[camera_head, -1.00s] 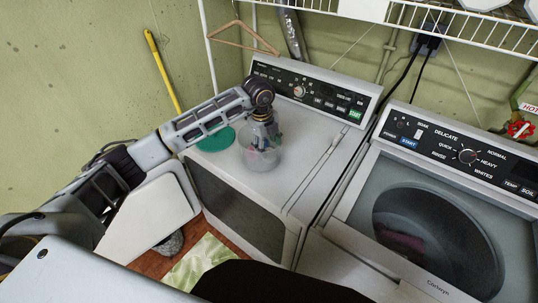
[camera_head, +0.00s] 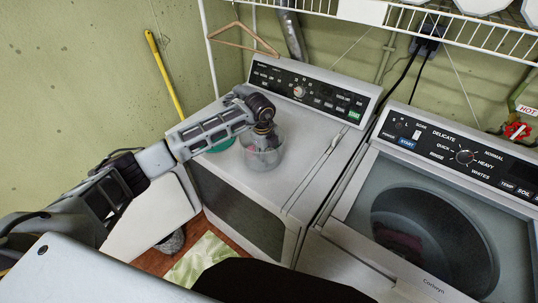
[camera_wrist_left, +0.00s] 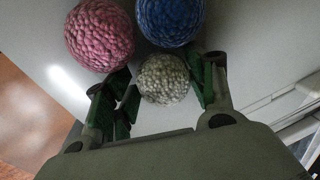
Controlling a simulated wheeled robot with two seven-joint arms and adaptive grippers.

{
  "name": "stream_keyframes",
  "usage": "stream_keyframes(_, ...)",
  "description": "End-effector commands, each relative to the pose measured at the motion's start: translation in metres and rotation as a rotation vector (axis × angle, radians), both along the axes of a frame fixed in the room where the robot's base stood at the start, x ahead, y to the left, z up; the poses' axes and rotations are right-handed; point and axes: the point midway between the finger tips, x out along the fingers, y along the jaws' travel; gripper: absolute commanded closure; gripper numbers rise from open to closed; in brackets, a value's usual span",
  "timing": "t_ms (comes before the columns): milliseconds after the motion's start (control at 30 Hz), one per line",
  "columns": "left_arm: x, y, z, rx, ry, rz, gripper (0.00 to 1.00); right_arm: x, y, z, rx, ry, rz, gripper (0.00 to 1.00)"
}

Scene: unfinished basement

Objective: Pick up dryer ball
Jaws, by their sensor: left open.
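Several woolly dryer balls show in the left wrist view: a pink one (camera_wrist_left: 99,36), a blue one (camera_wrist_left: 170,20) and a smaller pale grey one (camera_wrist_left: 163,80). I cannot tell whether the pads touch the grey ball. My right gripper is not in view.
A wooden hanger (camera_head: 243,38) hangs behind. A front-lid washer (camera_head: 430,230) stands at right, under a wire shelf (camera_head: 470,36).

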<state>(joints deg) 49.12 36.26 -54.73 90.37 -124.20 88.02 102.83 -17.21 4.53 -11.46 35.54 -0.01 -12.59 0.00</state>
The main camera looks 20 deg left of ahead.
Motion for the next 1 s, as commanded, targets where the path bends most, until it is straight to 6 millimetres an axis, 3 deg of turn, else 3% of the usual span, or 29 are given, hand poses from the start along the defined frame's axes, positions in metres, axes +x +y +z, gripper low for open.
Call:
stream_keyframes(367,-0.0004,-0.0007,-0.0002,-0.001,0.0,-0.001,0.44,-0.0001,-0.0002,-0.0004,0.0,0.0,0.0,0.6)
stream_keyframes(633,-0.0003,-0.0007,0.0,-0.001,0.0,-0.001,0.73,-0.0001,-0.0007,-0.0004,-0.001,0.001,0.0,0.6)
stream_keyframes(1000,0.0002,-0.0004,0.0046,-0.001,0.0,0.0,0.73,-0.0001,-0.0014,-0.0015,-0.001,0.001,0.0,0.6)
